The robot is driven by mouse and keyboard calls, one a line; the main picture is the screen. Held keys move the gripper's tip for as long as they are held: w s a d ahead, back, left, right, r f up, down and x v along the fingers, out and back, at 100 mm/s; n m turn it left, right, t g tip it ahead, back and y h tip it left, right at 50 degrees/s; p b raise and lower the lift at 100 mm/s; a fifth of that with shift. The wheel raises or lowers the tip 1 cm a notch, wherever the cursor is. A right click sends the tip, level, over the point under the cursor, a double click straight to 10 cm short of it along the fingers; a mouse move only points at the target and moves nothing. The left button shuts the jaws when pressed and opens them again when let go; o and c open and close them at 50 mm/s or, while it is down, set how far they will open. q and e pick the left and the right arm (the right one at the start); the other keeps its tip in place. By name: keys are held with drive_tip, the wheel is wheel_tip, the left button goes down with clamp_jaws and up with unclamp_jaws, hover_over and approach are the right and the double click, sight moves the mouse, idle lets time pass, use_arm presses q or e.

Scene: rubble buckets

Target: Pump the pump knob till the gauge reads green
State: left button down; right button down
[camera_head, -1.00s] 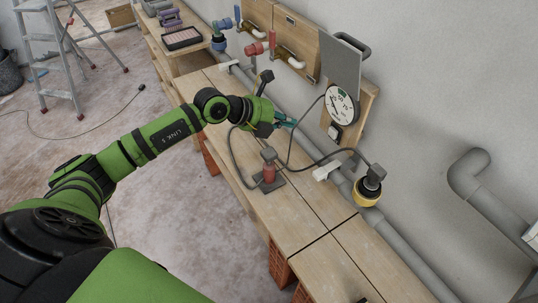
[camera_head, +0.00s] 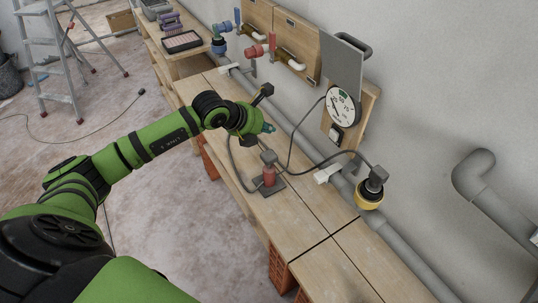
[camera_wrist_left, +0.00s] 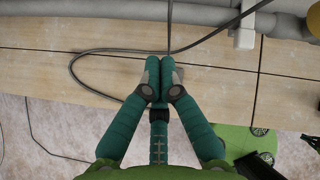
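The red hand pump (camera_head: 269,176) stands upright on a dark base plate on the wooden bench. Its grey knob (camera_head: 268,157) is on top. The round white gauge (camera_head: 342,107) hangs on a wooden board at the wall; its dial is too small to read surely. My left gripper (camera_head: 268,128) is above the bench, a little beyond and above the knob, apart from it. In the left wrist view its teal fingers (camera_wrist_left: 159,75) are together with nothing between them.
A dark hose (camera_head: 305,163) loops over the bench, linking the pump to a yellow-ringed fitting (camera_head: 369,193) on the grey wall pipe (camera_head: 405,245). Red and blue valves (camera_head: 258,48) sit farther back. The front part of the bench (camera_head: 335,270) is clear.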

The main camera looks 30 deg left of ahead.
sight(266, 157)
use_arm(q)
wheel_tip(266, 157, down, 7)
drive_tip(key=b, duration=0.4)
drive_tip(key=shift+f, duration=0.15)
drive_tip(key=shift+f+b, duration=0.3)
drive_tip(key=shift+b, duration=0.15)
idle(0.8)
drive_tip(key=shift+f+b, duration=0.35)
drive_tip(key=shift+b, duration=0.15)
drive_tip(key=shift+f+b, duration=1.6)
drive_tip(key=shift+f, duration=0.3)
idle(1.1)
drive_tip(key=shift+r, duration=0.15)
idle(0.3)
drive_tip(key=shift+r+p, duration=1.45)
drive_tip(key=shift+r, duration=0.7)
drive_tip(key=shift+r+p, duration=1.5)
drive_tip(key=shift+r, duration=1.05)
